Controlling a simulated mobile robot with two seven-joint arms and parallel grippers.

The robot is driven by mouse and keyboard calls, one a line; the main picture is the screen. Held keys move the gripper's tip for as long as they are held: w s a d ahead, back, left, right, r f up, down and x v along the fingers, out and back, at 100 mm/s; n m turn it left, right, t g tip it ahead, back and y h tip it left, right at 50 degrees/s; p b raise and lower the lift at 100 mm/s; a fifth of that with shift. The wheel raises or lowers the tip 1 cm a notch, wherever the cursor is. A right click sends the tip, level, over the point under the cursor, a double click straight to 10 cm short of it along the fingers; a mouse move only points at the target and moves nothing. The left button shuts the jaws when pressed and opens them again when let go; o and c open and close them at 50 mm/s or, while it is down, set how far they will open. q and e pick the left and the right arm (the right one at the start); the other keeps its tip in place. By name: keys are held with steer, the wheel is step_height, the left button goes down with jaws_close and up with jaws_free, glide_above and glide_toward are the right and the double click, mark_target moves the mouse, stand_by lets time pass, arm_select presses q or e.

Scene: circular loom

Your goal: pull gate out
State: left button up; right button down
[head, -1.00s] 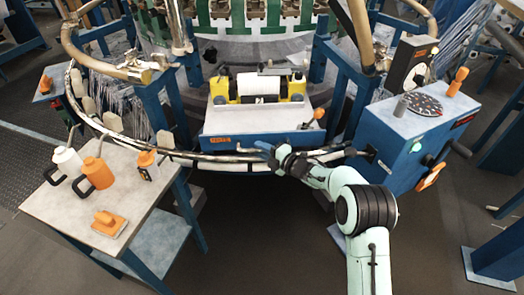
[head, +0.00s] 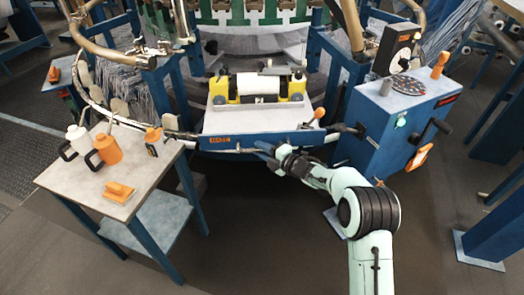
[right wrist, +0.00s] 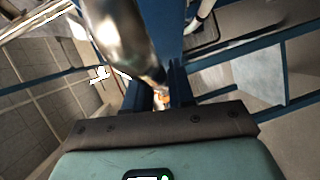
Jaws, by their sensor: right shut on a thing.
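In the right wrist view a thick shiny metal tube (right wrist: 125,40) runs down to the dark jaws (right wrist: 160,95). The jaws hide the exact grip. My left gripper is not in view.
A blue control box (head: 385,130) with a crank stands close right of my arm. Dark floor in front is clear.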

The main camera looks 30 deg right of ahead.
steer(key=shift+s+f, duration=0.15)
steer(key=c, duration=1.4)
jaws_free()
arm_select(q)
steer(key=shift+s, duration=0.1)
arm_select(e)
steer(key=o, duration=0.3)
steer(key=shift+s, duration=0.15)
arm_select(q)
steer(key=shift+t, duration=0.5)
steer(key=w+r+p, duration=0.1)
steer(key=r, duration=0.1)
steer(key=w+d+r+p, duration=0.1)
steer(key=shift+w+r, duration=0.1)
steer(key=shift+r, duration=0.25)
arm_select(e)
steer(key=v, duration=1.3)
steer(key=shift+s+d, duration=0.1)
steer(key=shift+s, duration=0.05)
